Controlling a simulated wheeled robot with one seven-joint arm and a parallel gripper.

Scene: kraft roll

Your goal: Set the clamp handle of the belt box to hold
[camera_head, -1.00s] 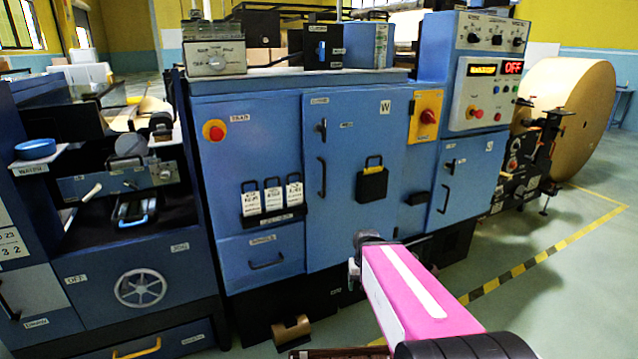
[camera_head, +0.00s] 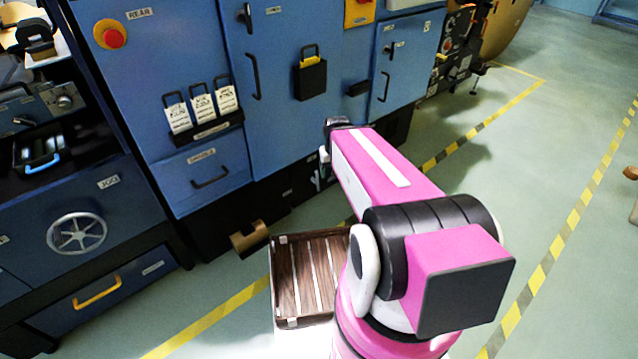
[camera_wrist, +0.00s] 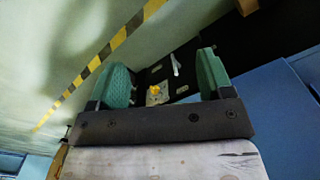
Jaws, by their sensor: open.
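In the wrist view, my gripper (camera_wrist: 164,75) is open, its two green-padded fingers apart with nothing between them. Beyond the fingers is a small grey plate with a yellow knob (camera_wrist: 155,91), and beside it a pale lever (camera_wrist: 176,65) on a dark surface. I cannot tell whether these belong to the belt box, or which is the clamp handle; no label is readable there. In the head view, my pink arm reaches toward the dark base under the blue cabinet (camera_head: 280,100); its gripper is mostly hidden at the arm's far end.
A slatted wooden tray (camera_head: 308,275) is beside my base. A brown roll piece (camera_head: 249,240) is on the floor by the cabinet. A drawer unit with a handwheel (camera_head: 77,232) stands left. Open floor with striped yellow-black tape (camera_head: 555,245) lies right.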

